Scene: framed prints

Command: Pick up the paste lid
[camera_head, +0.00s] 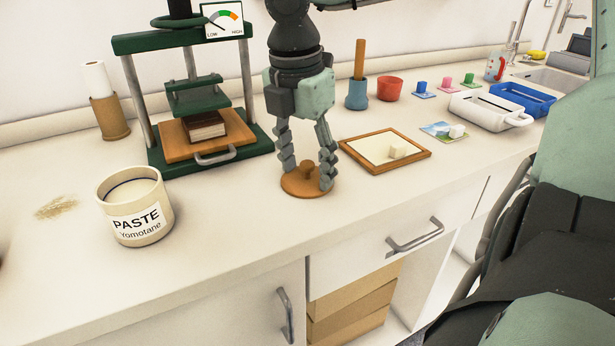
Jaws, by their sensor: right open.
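The paste lid (294,184) is a flat brown wooden disc with a small knob (306,169) on top. It lies on the counter in the middle of the head view. My right gripper (306,177) points down over the lid, with its two fingers open on either side of the knob. I cannot tell whether the fingers touch the lid. The paste jar (137,207) is cream, labelled PASTE, and stands uncovered on the counter to the left, with pale paste inside. My left gripper is not in view.
A green press (212,160) with a brown book stands behind the jar. A wooden frame (425,154) with a small white block lies right of the lid. Blue and red cups, stamps and white and blue trays stand farther right. The front counter strip is clear.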

